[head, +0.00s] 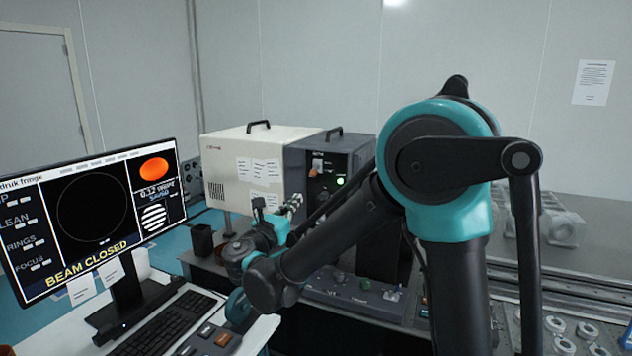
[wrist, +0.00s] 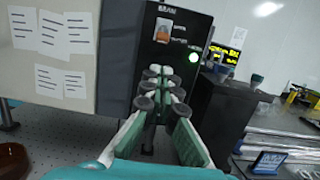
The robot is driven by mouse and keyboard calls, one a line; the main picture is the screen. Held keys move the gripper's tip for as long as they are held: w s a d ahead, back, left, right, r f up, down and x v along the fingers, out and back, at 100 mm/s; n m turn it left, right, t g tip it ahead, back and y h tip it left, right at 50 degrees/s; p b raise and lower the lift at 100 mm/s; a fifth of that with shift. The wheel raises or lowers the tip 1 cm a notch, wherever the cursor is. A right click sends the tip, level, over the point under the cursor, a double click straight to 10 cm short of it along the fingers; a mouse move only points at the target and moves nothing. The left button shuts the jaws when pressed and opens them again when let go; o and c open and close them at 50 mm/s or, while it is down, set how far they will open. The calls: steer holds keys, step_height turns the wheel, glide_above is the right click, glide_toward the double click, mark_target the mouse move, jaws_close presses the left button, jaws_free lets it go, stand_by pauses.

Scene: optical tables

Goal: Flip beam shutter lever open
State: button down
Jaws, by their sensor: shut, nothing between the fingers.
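The beam shutter lever (head: 317,165) is a small orange and pale piece on the dark front panel (head: 325,195) of a boxy instrument. In the wrist view the lever (wrist: 164,33) shows orange below a white label, with a lit green lamp (wrist: 194,58) to its lower right. The monitor (head: 95,215) reads "BEAM CLOSED". My gripper (head: 294,203) is shut and empty, in front of the instrument and lower than the lever in the picture. In the wrist view my gripper's fingertips (wrist: 161,88) point at the panel below the lever, with a gap in the picture between them.
The instrument's beige housing (head: 255,165) carries paper notes and a handle. A dark cup (head: 202,240) stands left of my arm. A control box (head: 365,292) with knobs lies below the instrument. A keyboard (head: 160,325) lies before the monitor. Metal parts (head: 562,228) stand at right.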

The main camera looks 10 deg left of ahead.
mark_target(313, 173)
steer(key=shift+w, duration=0.15)
steer(key=shift+w, duration=0.1)
steer(key=x, duration=1)
